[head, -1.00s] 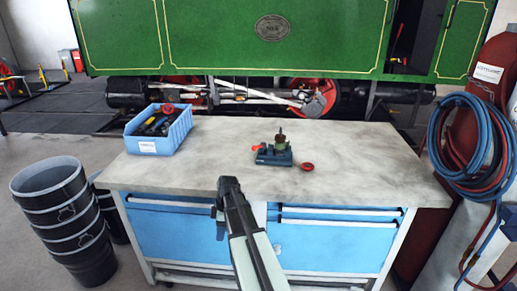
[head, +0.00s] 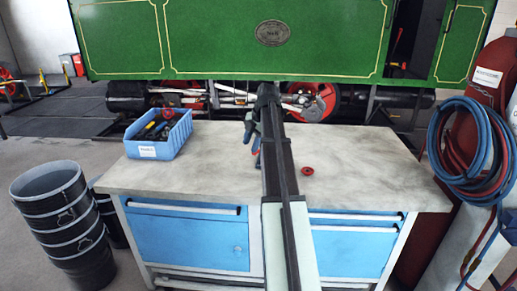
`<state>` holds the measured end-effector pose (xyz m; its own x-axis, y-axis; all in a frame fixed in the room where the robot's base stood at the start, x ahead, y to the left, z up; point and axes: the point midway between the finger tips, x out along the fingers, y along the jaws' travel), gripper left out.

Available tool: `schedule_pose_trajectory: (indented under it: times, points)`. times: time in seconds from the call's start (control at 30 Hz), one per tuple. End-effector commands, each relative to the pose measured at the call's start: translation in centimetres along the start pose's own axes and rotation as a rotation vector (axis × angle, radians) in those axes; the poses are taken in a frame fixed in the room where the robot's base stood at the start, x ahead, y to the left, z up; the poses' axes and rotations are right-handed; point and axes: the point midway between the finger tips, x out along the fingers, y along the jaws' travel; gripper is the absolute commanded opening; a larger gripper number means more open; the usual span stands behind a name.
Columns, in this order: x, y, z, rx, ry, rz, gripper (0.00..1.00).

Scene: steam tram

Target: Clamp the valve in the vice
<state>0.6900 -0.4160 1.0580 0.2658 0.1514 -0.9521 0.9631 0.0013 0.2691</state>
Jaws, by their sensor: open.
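The vice (head: 257,162) stands on the workbench, mostly hidden behind my arm; only a small blue part at its left edge shows in the head view. The valve is not visible now; my arm covers the place where a dark green and brown piece stood at the vice earlier. A small red handwheel (head: 307,171) lies on the bench to the right of the vice. My gripper (head: 250,128) is open, above the bench in the picture near the vice. Its fingers are seen from behind and partly hidden, and whether anything is between them cannot be seen.
The workbench (head: 370,170) is clear to the right. A blue bin (head: 160,146) with tools stands at its left. Stacked black buckets (head: 52,215) stand left of the bench. Coiled hoses (head: 470,150) hang at the right, and the green tram (head: 200,40) is behind.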

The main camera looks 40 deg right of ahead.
Motion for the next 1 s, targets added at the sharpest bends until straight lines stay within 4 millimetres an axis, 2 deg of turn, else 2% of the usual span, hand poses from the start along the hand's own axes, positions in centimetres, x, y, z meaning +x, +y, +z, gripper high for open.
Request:
schedule_pose_trajectory:
  times: [0.03, 0.13, 0.3, 0.4, 0.53, 0.73, 1.0]
  points:
    - [-0.8, 1.6, 1.8, -0.006, -0.016, -0.003, 0.43]
    - [-1.6, 3.4, 4.5, -0.009, -0.050, -0.015, 0.43]
    - [-1.9, 6.4, 8.9, 0.002, -0.104, -0.044, 0.43]
    - [-1.8, 7.6, 10.8, 0.012, -0.130, -0.059, 0.43]
    - [-1.6, 8.4, 12.2, 0.019, -0.150, -0.071, 0.43]
    - [-0.6, 8.5, 12.7, 0.022, -0.156, -0.076, 0.43]
    - [3.4, 8.1, 13.2, 0.023, -0.154, -0.076, 0.43]
